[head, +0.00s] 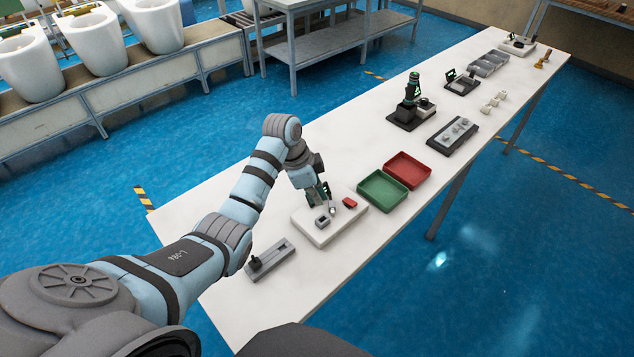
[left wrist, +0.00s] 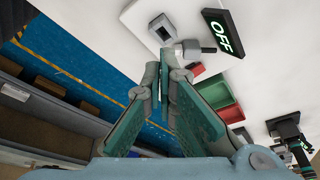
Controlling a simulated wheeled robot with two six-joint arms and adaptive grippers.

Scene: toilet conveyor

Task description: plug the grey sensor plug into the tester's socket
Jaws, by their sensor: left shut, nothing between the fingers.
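My left gripper (head: 318,198) is over the white tester base (head: 306,230), its fingers shut and empty. In the left wrist view the gripper's fingers (left wrist: 166,82) show from behind, with teal pads close together. A grey box-like socket (head: 322,222) stands on the tester and also shows in the left wrist view (left wrist: 162,28). Beside it is a small dark grey piece (left wrist: 190,48), which looks like the sensor plug; whether it sits in the socket I cannot tell. My right gripper is not in view.
A small red part (head: 349,203) is at the tester's right. A grey fixture with a black knob (head: 270,258) lies nearer on the white table. Green (head: 382,192) and red (head: 408,169) trays are to the right. More stations stand farther along.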

